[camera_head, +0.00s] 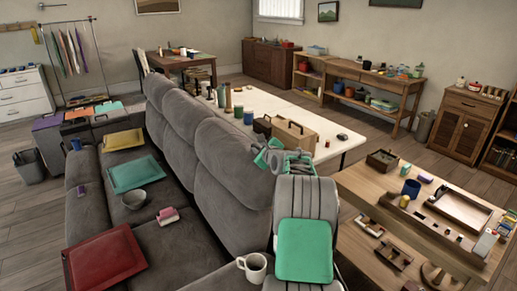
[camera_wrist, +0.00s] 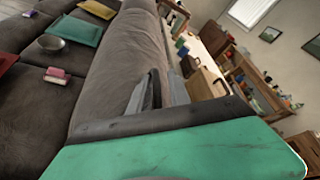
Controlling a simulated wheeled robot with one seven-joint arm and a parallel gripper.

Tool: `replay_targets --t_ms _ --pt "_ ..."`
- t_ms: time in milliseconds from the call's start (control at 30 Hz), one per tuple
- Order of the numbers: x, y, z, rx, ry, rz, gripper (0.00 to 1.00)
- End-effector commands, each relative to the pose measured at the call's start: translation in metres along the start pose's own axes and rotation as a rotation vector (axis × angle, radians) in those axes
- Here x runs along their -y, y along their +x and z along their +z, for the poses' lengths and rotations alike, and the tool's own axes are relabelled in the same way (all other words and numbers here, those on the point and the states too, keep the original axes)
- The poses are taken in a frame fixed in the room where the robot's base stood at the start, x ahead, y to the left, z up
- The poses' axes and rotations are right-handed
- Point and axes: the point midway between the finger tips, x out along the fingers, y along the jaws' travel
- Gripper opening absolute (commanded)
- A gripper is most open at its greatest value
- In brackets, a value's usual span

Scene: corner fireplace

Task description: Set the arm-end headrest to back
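The grey sofa has several padded back sections in a row. The nearest tall back section (camera_head: 232,160) stands upright beside my arm, with two more behind it (camera_head: 188,115) toward the far end. I cannot tell for sure which one bears the arm-end headrest. In the wrist view the sofa back (camera_wrist: 118,65) runs away from the camera. My gripper (camera_head: 268,153) is at the right of the nearest section's top; contact cannot be made out. In the wrist view its grey fingers (camera_wrist: 153,92) show close together, partly hidden by the gripper body, with nothing visibly held.
A white mug (camera_head: 254,267) stands near my arm's base. The sofa seat holds a red tray (camera_head: 102,262), a teal cushion (camera_head: 133,174), a bowl (camera_head: 134,200) and a pink item (camera_head: 167,216). Behind the sofa are a white table (camera_head: 345,140) and a wooden table (camera_head: 360,185).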

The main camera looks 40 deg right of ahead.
Motion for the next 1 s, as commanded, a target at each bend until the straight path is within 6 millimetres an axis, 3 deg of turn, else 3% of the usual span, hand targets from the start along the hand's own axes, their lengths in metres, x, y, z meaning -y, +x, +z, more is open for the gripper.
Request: replay_targets --t_ms 533,900,1000 --pt "-0.001 -0.004 -0.002 -0.003 0.001 0.001 0.20" --pt "-0.001 -0.068 -0.002 -0.003 0.001 -0.001 0.20" --pt "-0.001 -0.077 -0.002 -0.002 0.000 0.001 0.20"
